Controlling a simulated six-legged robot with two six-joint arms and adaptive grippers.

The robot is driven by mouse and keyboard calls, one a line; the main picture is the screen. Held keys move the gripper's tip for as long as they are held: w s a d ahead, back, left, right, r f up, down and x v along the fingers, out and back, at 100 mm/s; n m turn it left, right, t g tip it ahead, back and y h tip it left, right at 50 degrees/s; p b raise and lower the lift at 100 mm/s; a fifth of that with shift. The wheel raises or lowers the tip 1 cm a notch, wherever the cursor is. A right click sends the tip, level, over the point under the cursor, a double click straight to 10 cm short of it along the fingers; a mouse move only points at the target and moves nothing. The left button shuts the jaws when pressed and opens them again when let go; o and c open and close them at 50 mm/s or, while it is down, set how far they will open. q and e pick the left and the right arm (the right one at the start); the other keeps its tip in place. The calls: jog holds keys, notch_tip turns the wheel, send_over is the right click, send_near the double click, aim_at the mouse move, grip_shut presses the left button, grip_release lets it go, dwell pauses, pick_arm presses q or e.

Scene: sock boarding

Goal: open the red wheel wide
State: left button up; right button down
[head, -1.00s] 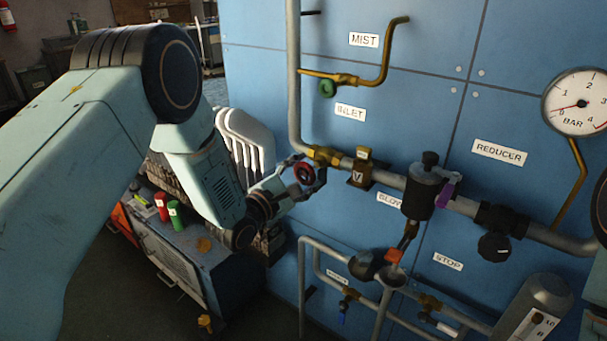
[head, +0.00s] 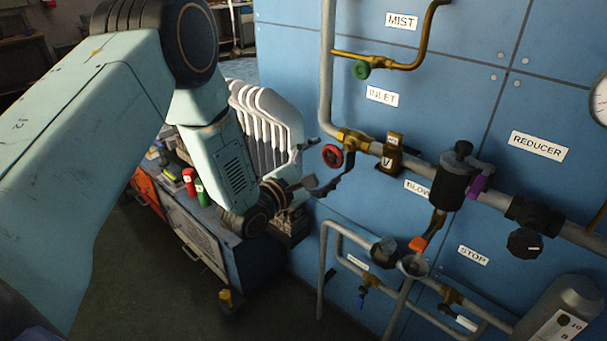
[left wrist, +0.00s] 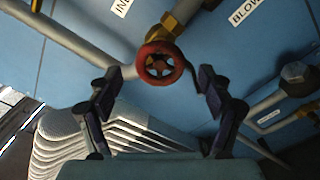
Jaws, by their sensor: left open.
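The red wheel (head: 332,156) sits on a brass valve at the left end of the grey pipe, below the INLET label, in the head view. In the left wrist view the red wheel (left wrist: 160,63) faces the camera, with its spokes showing. My left gripper (head: 328,168) is open, its fingers pointing toward the wheel. In the left wrist view the two dark fingers of the left gripper (left wrist: 158,80) stand apart on either side, a little below the wheel. I see no contact between fingers and wheel. My right gripper is not in view.
A green wheel (head: 362,69) is above on a brass pipe. A black filter body (head: 452,187) and a black knob (head: 524,242) sit along the pipe to the right. A workbench (head: 222,235) is below left.

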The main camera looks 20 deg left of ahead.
aim_at(331, 158)
pick_arm(q)
jog(key=v, duration=0.8)
jog(key=shift+s, duration=0.3)
jog(key=shift+a+r, duration=0.1)
jog(key=shift+r, duration=0.05)
jog(key=shift+w, duration=0.15)
jog(key=x, duration=1.2)
jog(key=shift+f, duration=0.2)
